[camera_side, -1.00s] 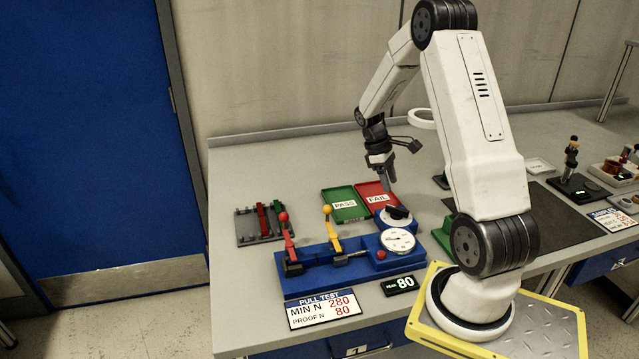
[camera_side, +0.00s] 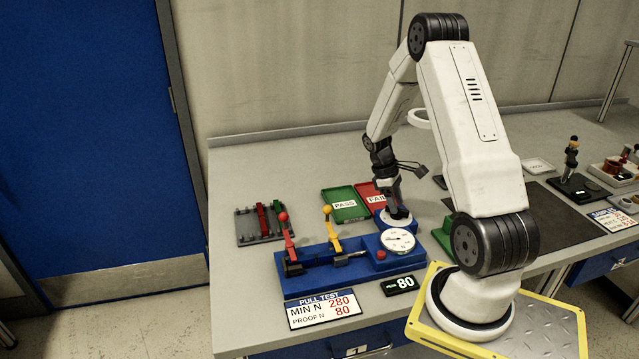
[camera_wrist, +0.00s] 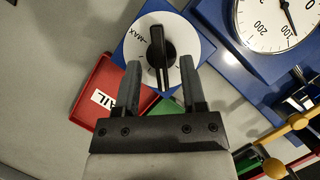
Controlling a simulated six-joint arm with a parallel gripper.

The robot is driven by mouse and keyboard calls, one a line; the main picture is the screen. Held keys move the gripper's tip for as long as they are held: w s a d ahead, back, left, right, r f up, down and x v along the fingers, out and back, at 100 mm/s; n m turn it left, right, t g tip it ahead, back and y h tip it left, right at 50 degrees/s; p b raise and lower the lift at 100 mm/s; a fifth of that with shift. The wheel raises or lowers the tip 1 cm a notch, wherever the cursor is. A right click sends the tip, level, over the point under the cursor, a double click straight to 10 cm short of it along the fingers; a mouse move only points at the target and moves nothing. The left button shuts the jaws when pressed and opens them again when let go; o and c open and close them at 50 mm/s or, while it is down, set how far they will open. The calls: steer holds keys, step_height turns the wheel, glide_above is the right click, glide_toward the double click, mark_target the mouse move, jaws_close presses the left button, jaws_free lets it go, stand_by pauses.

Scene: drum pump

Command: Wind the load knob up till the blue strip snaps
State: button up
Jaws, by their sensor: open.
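The load knob is a black bar handle (camera_wrist: 158,52) on a white dial marked MAX (camera_wrist: 184,38), fixed on a blue base. My gripper (camera_wrist: 160,78) is open, with one finger on each side of the knob's lower part; whether they touch it I cannot tell. In the side view my gripper (camera_side: 397,212) is down at the dial and hides the knob. The blue pull tester (camera_side: 318,264) carries a red-knobbed lever (camera_side: 284,228), a yellow-knobbed lever (camera_side: 330,225) and a white gauge (camera_side: 397,240). The display (camera_side: 402,284) reads 80. I cannot make out a blue strip.
A green PASS tray (camera_side: 345,204) and a red FAIL tray (camera_side: 366,192) lie behind the tester. A grey rack (camera_side: 258,226) with red and green pieces stands at left. A PULL TEST sign (camera_side: 322,309) lies in front. Bare bench lies behind the trays.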

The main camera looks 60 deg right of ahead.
steer(key=shift+s+f, duration=0.25)
steer(key=shift+f, duration=0.4)
jaws_close()
